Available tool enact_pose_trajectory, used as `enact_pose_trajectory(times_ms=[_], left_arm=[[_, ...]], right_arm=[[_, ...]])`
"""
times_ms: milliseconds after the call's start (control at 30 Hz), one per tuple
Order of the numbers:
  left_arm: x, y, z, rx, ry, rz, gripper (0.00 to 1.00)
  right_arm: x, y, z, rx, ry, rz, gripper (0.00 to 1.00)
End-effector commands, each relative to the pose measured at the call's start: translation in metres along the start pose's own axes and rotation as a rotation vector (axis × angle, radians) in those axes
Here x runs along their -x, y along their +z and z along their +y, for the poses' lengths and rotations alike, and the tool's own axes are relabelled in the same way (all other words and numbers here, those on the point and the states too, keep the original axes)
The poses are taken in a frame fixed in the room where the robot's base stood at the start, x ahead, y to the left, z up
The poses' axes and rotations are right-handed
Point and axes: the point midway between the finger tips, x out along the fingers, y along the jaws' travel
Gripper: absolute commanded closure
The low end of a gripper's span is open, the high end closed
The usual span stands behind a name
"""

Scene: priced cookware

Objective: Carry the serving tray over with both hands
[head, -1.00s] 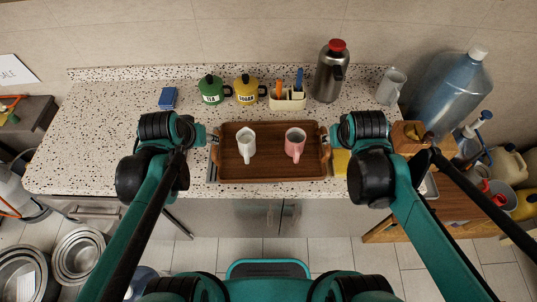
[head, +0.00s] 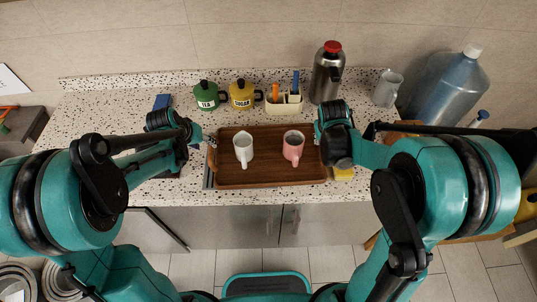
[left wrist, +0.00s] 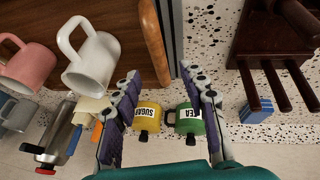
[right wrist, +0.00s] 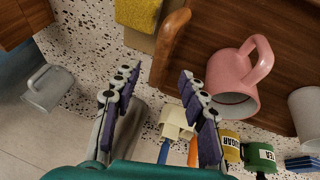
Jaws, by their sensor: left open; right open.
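The brown wooden serving tray (head: 265,176) lies on the speckled counter. A white mug (head: 243,150) and a pink mug (head: 293,147) stand on it. My left gripper (left wrist: 160,100) is open by the tray's left end; the tray's edge (left wrist: 150,40) shows just above its fingers in the left wrist view. My right gripper (right wrist: 156,105) is open by the right end; the wooden handle (right wrist: 169,45) lies ahead of its fingers, apart from them. In the head view my right wrist hides the right handle. Neither gripper holds anything.
Behind the tray stand a green tea pot (head: 207,95), a yellow sugar pot (head: 242,94), a utensil holder (head: 284,104) and a steel flask (head: 326,72). A yellow sponge (right wrist: 138,13) is beside the right end. A dark wooden rack (left wrist: 275,50) stands left of the tray.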

Motion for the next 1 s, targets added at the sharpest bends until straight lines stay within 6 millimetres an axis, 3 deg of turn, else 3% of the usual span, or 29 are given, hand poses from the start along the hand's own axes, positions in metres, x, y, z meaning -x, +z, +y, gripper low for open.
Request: enact_pose_trajectory(times_ms=[500, 900, 1000], left_arm=[[-0.068, 0.0, 0.0, -0.001, -0.001, 0.001, 0.57], [-0.074, 0.0, 0.0, 0.0, -0.001, 0.001, 0.57], [-0.074, 0.0, 0.0, 0.0, -0.001, 0.0, 0.84]], right_arm=[[-0.068, 0.0, 0.0, -0.001, 0.0, 0.001, 0.57], [-0.074, 0.0, 0.0, -0.001, 0.0, 0.001, 0.57], [-0.074, 0.0, 0.0, -0.001, 0.0, 0.001, 0.84]])
